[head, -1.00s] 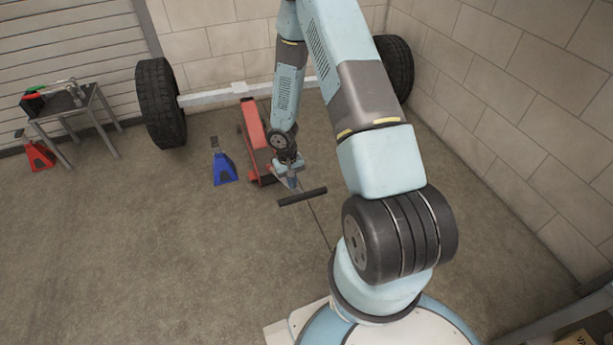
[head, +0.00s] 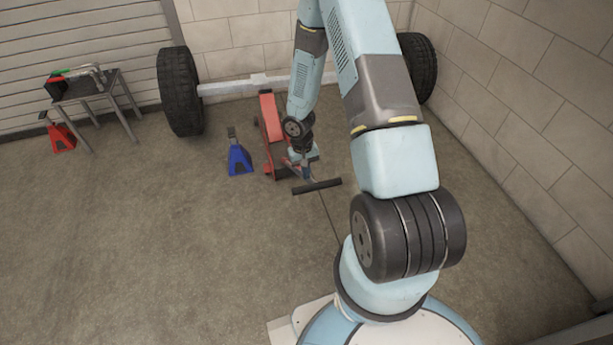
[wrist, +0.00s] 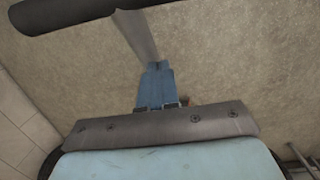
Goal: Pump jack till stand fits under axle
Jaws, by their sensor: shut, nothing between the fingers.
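The red jack (head: 270,118) lies on the floor with its far end at the axle (head: 232,86); I cannot tell if it touches. The jack's handle is a thin grey shaft (wrist: 138,36) ending in a black crossbar (head: 316,187), which also shows at the top of the wrist view (wrist: 85,12). The blue stand (head: 240,160) is upright on the floor, left of the jack and nearer than the axle. My gripper (head: 308,174) is shut and empty just behind the crossbar. In the wrist view its closed fingers (wrist: 156,82) point at the shaft; contact is unclear.
Black wheels stand at the axle's left (head: 180,92) and right (head: 420,68) ends. A small table (head: 95,92) with tools and a red stand (head: 62,138) are at the left. Brick walls close the back and right. The floor at front left is clear.

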